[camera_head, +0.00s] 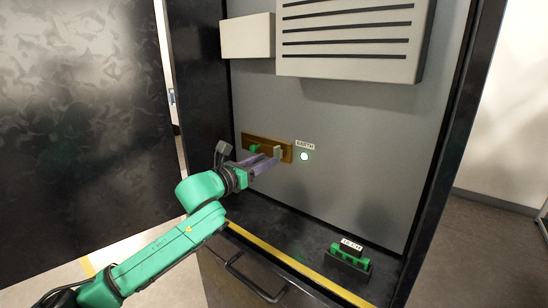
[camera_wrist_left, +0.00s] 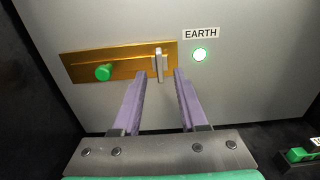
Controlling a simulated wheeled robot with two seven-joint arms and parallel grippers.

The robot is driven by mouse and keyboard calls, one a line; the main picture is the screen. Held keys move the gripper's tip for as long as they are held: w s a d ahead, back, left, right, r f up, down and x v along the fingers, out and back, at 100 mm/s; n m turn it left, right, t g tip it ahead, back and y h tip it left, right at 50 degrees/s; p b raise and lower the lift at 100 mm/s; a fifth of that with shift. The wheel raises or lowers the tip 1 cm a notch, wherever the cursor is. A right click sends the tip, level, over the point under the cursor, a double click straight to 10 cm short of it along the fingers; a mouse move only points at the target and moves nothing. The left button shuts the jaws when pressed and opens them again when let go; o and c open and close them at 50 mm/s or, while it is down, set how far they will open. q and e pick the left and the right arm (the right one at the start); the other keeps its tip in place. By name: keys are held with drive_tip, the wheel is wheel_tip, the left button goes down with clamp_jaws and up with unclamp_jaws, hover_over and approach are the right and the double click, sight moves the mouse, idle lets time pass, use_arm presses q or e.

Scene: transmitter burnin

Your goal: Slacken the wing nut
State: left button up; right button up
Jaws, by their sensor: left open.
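The brass bar (camera_head: 267,141) is fixed on the grey back panel of the cabinet. It also shows in the left wrist view (camera_wrist_left: 130,55). A silver upright piece, which looks like the wing nut (camera_wrist_left: 158,64), stands out near the bar's right end, roughly vertical. A green knob (camera_wrist_left: 103,73) sits to its left on the bar. My left gripper (camera_wrist_left: 160,74) is open, its two purple fingers pointing at the panel. In the wrist view the wing nut lies between the fingertips; I cannot tell whether they reach around it. My right gripper is not in view.
A lit round lamp (camera_head: 304,156) under an EARTH label (camera_head: 305,145) is right of the bar. A green-and-black block (camera_head: 348,262) with a label stands on the cabinet floor. A louvred box (camera_head: 350,40) hangs above. The open dark door (camera_head: 80,120) is at left.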

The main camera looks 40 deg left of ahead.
sight(274, 154)
use_arm(q)
drive_tip(key=shift+w+r, duration=0.3)
drive_tip(key=shift+w, duration=0.3)
drive_tip(key=shift+w+a+r, duration=0.1)
drive_tip(key=shift+w+a, duration=0.05)
drive_tip(key=shift+w, duration=0.25)
drive_tip(key=shift+w+f+p, duration=0.25)
drive_tip(key=shift+w+p, duration=0.1)
drive_tip(key=shift+w, duration=0.75)
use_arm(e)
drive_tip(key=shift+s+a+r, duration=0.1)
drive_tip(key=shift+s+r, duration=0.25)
use_arm(q)
drive_tip(key=shift+s, duration=0.1)
drive_tip(key=shift+c, duration=0.3)
clamp_jaws()
drive_tip(key=shift+r+n, duration=0.1)
drive_tip(key=shift+n, duration=0.2)
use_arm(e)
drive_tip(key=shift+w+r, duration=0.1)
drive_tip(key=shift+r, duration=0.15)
